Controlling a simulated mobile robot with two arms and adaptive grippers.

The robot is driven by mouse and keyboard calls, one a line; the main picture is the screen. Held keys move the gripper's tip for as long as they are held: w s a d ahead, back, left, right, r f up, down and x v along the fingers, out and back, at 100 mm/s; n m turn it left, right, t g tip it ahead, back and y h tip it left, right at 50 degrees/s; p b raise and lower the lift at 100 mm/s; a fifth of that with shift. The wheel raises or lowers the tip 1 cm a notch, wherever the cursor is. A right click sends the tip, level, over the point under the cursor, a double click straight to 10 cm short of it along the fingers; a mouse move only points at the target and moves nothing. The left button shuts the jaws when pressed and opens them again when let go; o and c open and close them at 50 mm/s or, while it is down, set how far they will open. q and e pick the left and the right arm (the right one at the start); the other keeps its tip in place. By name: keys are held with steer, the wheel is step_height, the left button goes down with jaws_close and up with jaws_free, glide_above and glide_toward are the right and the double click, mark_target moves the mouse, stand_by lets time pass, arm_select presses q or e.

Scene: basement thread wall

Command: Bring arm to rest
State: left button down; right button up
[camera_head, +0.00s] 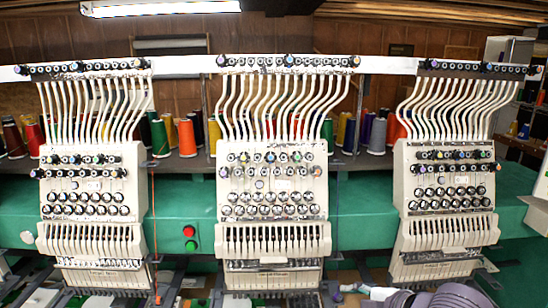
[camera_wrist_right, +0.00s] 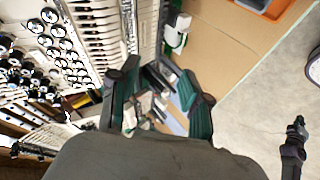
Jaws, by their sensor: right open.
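My right gripper (camera_wrist_right: 158,105) shows in the right wrist view with its two dark green fingers spread apart. No object is clearly held between them. Machine parts and a tan surface lie behind the fingers. The embroidery machine's head and needle parts (camera_wrist_right: 110,25) are at the upper left of that view, close beside the left finger. In the head view, neither gripper can be made out. My left gripper does not show in either view.
Three white embroidery heads (camera_head: 272,190) stand along a green machine body (camera_head: 362,212). Colored thread cones (camera_head: 187,138) stand behind. Red and green buttons (camera_head: 190,238) sit between heads. The right wrist view shows a tan tabletop (camera_wrist_right: 225,45), an orange bin (camera_wrist_right: 275,8) and open grey floor (camera_wrist_right: 265,105).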

steer(key=s+d+f+m+g+h, duration=0.2)
steer(key=s+d+f+m+g, duration=0.1)
steer(key=s+f+m, duration=0.7)
steer(key=s+d+f+m+g+h, duration=0.25)
steer(key=s+f+m, duration=0.35)
steer(key=s+f, duration=0.65)
step_height(320, 180, down, 36)
steer(key=s+g+b, duration=0.1)
steer(key=s+b, duration=0.1)
steer(key=b, duration=0.7)
arm_select(q)
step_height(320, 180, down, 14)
steer(key=b, duration=0.5)
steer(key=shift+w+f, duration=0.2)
arm_select(e)
steer(key=s+d+f, duration=0.2)
steer(key=s+f, duration=0.6)
steer(key=f, duration=0.2)
steer(key=s+d+f+g, duration=0.1)
steer(key=s+f, duration=0.7)
steer(key=f, duration=0.3)
steer(key=shift+d+f, duration=0.3)
steer(key=shift+d, duration=0.05)
